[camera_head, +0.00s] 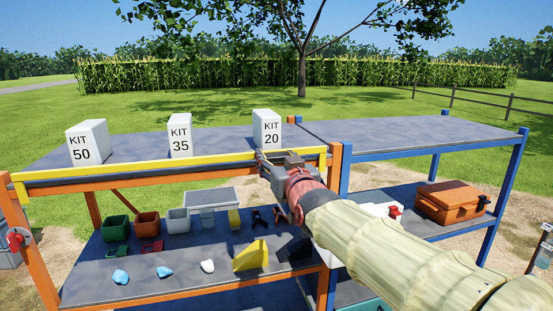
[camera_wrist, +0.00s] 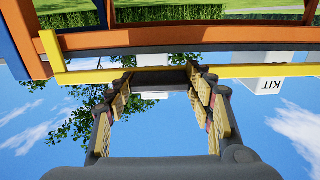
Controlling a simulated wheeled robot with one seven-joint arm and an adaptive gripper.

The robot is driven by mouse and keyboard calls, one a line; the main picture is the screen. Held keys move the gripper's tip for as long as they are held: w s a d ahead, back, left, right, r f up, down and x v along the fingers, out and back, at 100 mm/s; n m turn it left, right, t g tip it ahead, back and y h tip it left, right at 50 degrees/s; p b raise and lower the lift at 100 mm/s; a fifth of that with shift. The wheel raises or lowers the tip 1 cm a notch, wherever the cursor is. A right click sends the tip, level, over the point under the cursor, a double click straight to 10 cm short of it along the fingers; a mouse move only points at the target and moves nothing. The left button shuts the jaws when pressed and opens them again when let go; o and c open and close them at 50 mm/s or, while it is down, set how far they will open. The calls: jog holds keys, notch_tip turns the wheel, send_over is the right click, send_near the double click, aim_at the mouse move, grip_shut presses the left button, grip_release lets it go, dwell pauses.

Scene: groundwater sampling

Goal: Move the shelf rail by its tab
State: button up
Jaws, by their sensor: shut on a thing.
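The yellow shelf rail (camera_head: 150,167) runs along the front edge of the orange rack's top shelf, with short upright ends. It also crosses the wrist view (camera_wrist: 257,72), with one upright end at the left. My gripper (camera_head: 262,157) is at the rail right of its middle, below the KIT 20 box. In the wrist view my gripper (camera_wrist: 160,80) has its fingertips at the rail and is shut on it.
The KIT 50 (camera_head: 87,143), KIT 35 (camera_head: 180,136) and KIT 20 (camera_head: 267,130) boxes stand on the top shelf behind the rail. Bins and a yellow wedge (camera_head: 251,256) are on the shelf below. A blue-framed table (camera_head: 415,137) adjoins at the right, with an orange case (camera_head: 450,201) beneath.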

jog(key=c, duration=0.5)
